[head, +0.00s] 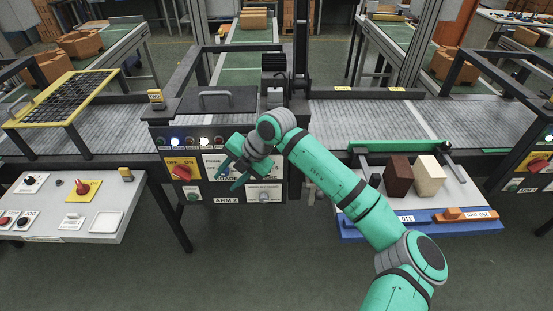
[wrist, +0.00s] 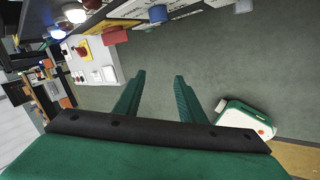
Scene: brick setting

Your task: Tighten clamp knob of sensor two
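My gripper (head: 231,174) is in front of the control panel (head: 218,193) of the middle machine, over its labels. In the wrist view my gripper (wrist: 160,78) has its two green fingers apart with nothing between them. A small yellow and dark device (head: 156,99) stands on the left end of the machine top, and a similar one (head: 126,174) is at the right edge of the side table. Either may be a sensor; I cannot read which is sensor two, nor make out its clamp knob. My gripper touches neither.
The grey side table (head: 104,190) holds switches and a white tray. At right, a brown block (head: 399,177) and a cream block (head: 430,176) stand by the conveyor (head: 370,120).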

